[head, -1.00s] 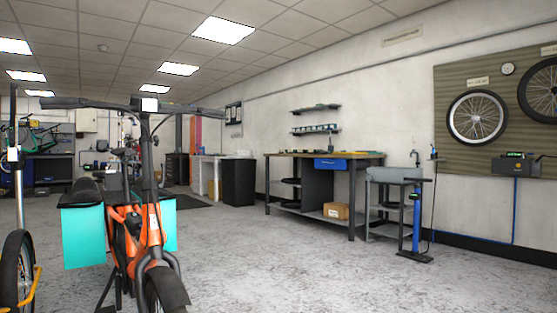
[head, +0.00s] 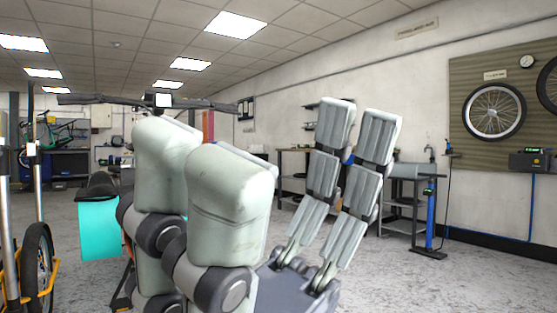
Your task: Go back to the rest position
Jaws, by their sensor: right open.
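My right gripper (head: 280,145) fills the middle of the head view, close to the camera. Its fingers point upward and stand wide apart, with pale rounded finger backs on the left and ribbed grey pads on the right. It is open, and nothing shows between the fingers. It hides most of the orange cargo bike behind it. The bike's handlebar display (head: 163,100) and turquoise bag (head: 100,230) still show at the left. My left gripper is not in view.
Another bike's wheel (head: 38,265) stands at the left edge. A workbench (head: 290,165) by the back wall is partly hidden by the gripper. A blue floor pump (head: 430,215) stands to the right. The grey floor at the lower right is clear.

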